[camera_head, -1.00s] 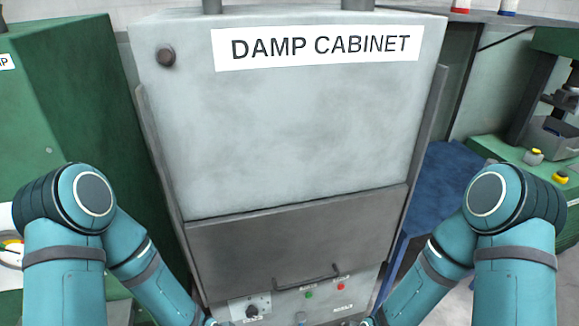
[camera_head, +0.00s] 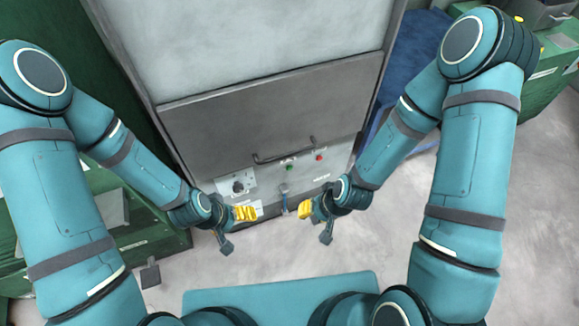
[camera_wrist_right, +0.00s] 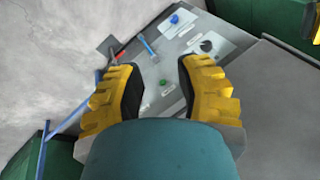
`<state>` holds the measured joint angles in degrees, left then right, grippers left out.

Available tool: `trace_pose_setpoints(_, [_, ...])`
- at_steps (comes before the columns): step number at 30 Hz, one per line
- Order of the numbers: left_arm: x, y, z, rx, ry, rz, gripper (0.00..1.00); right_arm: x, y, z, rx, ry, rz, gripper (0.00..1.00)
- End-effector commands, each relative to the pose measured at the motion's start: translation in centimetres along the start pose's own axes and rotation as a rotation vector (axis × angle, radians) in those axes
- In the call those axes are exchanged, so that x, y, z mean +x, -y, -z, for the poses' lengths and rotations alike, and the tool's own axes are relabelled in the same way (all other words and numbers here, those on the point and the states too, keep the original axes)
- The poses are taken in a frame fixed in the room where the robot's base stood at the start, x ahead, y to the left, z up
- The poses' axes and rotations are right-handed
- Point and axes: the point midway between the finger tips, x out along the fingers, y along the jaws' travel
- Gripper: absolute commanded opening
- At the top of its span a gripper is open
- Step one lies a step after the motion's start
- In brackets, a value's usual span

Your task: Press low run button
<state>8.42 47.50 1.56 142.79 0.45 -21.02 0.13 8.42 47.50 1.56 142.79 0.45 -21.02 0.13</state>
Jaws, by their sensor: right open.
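The lower panel (camera_head: 330,178) of the grey cabinet holds a green button (camera_head: 289,167), a red button (camera_head: 319,157) to its right and a black knob (camera_head: 238,187) at left. Their labels are too small to read, so I cannot tell which is the low run button. My right gripper (camera_head: 305,208) is open and empty, in front of the panel and below the buttons in the head view. In the right wrist view, the green button (camera_wrist_right: 163,83) shows between its yellow fingers. My left gripper (camera_head: 245,213) is near the panel's lower left; its opening is unclear.
A dark bar handle (camera_head: 284,155) crosses just above the buttons. A small lever (camera_head: 284,188) sits below the green button. Green machines stand at left (camera_head: 120,205) and far right (camera_head: 545,75). A blue surface (camera_head: 412,50) is right of the cabinet. Floor at right is clear.

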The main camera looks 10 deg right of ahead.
Motion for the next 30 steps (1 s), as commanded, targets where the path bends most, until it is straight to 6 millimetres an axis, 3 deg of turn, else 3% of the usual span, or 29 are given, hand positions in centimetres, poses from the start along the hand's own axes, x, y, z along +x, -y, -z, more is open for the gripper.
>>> trace_pose_setpoints(13, [0.0,0.0,0.0,0.0,0.0,0.0,0.8,0.0,0.0,0.01,0.0,0.0,0.0,0.34])
trace_pose_setpoints(16, [0.0,0.0,0.0,0.0,0.0,0.0,0.8,0.0,0.0,0.01,0.0,0.0,0.0,0.0])
trace_pose_setpoints(30, [0.0,0.0,0.0,0.0,0.0,0.0,0.8,0.0,0.0,0.01,0.0,0.0,0.0,0.0])
